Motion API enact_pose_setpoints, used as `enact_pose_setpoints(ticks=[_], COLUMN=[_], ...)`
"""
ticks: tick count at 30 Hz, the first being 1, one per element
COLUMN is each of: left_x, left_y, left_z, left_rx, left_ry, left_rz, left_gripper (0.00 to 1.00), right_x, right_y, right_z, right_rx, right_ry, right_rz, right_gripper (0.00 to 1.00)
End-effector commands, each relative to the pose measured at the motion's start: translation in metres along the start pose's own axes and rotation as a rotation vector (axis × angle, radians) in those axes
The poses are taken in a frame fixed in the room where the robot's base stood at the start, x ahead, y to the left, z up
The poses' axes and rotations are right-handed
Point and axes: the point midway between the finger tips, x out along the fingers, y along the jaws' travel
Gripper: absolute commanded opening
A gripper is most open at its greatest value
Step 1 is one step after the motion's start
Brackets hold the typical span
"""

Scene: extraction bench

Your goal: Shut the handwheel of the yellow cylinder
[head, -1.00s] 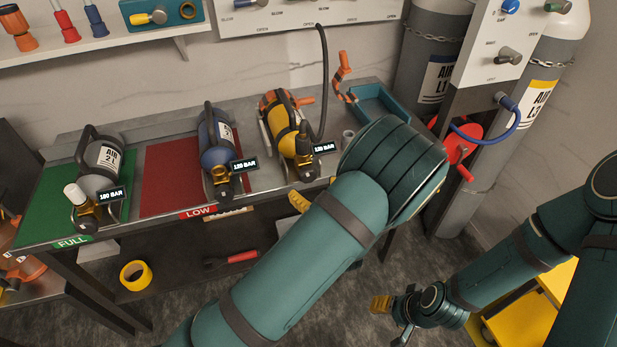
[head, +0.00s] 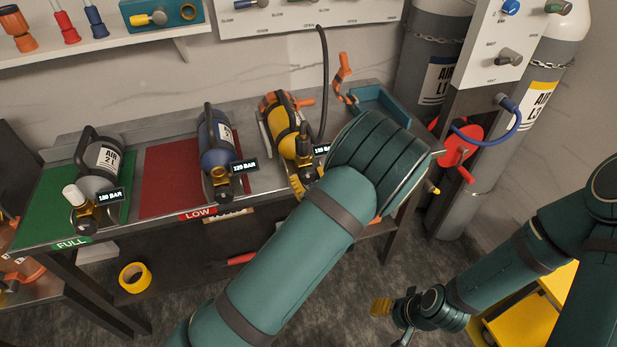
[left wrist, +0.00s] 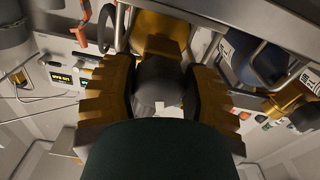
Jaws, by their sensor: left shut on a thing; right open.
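The yellow cylinder (head: 287,120) lies tilted on the bench, its brass and black valve end toward the front edge. A tag beside it is partly covered by my left arm. My left gripper (head: 298,186) is at this valve end, mostly hidden behind my own arm in the head view. In the left wrist view, its two ribbed yellow fingers close from both sides on a dark round handwheel (left wrist: 158,78), with the yellow cylinder (left wrist: 160,28) behind. My right gripper (head: 393,318) is open and empty, low over the floor, away from the bench.
A grey cylinder (head: 100,160) is on the green FULL mat (head: 50,198). A black hose (head: 324,80) rises behind the yellow cylinder. A teal tray (head: 378,104) is to the right.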

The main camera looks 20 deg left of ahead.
Motion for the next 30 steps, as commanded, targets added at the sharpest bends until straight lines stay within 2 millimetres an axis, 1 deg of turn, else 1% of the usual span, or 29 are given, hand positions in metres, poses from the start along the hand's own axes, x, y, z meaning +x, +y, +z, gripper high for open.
enact_pose_setpoints(ticks=[3,12,15,23,24,25,26,30], left_x=[-0.0003,-0.0006,-0.0006,-0.0006,-0.0006,-0.0006,-0.0006,-0.0004], left_y=[-0.0001,-0.0012,-0.0015,-0.0017,-0.0017,-0.0016,-0.0017,-0.0016], left_z=[0.0000,0.0000,0.0007,0.0011,0.0011,0.0011,0.0010,0.0007], left_rx=[0.045,0.294,0.324,0.327,0.326,0.326,0.326,0.325], left_ry=[0.000,-0.002,-0.003,-0.003,-0.003,-0.002,-0.002,-0.002], left_rz=[0.001,0.001,0.001,0.001,0.001,0.001,0.001,0.000], left_gripper=[0.13,0.13,0.13,0.13,0.62,0.72,0.81,0.81], right_x=[-0.0016,-0.0090,-0.0094,-0.0089,-0.0089,-0.0089,-0.0089,-0.0089], right_y=[-0.0006,-0.0034,-0.0035,-0.0033,-0.0033,-0.0033,-0.0033,-0.0033], right_z=[0.0000,0.0009,0.0011,0.0011,0.0011,0.0010,0.0011,0.0010], right_rx=[0.000,0.001,0.001,0.001,0.001,0.001,0.001,0.001], right_ry=[0.000,-0.005,-0.005,-0.005,-0.005,-0.005,-0.005,-0.005], right_rz=[0.000,0.000,0.000,0.000,0.000,0.000,0.000,0.000], right_gripper=[0.55,0.55,0.55,0.55,0.55,0.55,0.55,0.55])
